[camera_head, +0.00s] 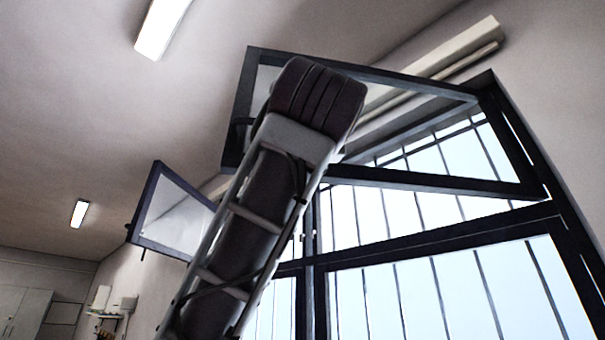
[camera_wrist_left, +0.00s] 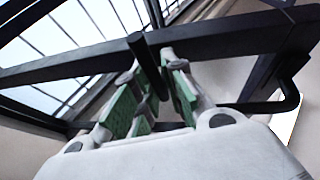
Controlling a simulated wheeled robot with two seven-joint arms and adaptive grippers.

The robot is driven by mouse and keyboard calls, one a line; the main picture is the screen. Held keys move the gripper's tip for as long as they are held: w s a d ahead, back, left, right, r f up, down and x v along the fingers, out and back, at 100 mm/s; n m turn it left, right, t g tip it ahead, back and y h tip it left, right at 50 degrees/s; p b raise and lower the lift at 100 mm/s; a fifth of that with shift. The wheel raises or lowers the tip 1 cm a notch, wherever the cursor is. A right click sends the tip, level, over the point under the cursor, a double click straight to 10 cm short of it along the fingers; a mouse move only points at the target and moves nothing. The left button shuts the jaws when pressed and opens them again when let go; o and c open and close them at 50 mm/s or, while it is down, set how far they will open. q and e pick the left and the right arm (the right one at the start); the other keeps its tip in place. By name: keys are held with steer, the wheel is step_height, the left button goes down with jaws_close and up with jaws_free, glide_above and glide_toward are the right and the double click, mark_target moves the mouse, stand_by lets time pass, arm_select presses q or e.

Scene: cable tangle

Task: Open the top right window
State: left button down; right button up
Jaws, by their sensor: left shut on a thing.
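The top right window (camera_head: 420,183) has a dark frame and stands swung into the room at an angle, its right side at the wall frame. Its frame crosses the left wrist view (camera_wrist_left: 230,40). My left arm rises across the middle of the head view and covers part of the window; its fingers are hidden there behind the wrist. In the left wrist view my left gripper (camera_wrist_left: 150,70) has its green-padded fingers shut on a dark bar-like handle (camera_wrist_left: 138,45) at the window frame. My right gripper is not in view.
A smaller window pane (camera_head: 175,215) at the left also stands swung into the room. Barred lower windows (camera_head: 415,295) fill the right. Ceiling lights (camera_head: 160,25) hang above. A dark bent bar (camera_wrist_left: 290,95) sticks out right of my fingers.

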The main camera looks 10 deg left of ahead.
arm_select(q)
steer(key=shift+s+d, duration=0.3)
steer(key=shift+s, duration=0.2)
steer(key=c, duration=1.5)
jaws_free()
steer(key=shift+d, duration=0.1)
steer(key=shift+v, duration=5.95)
steer(key=shift+w+f, duration=0.1)
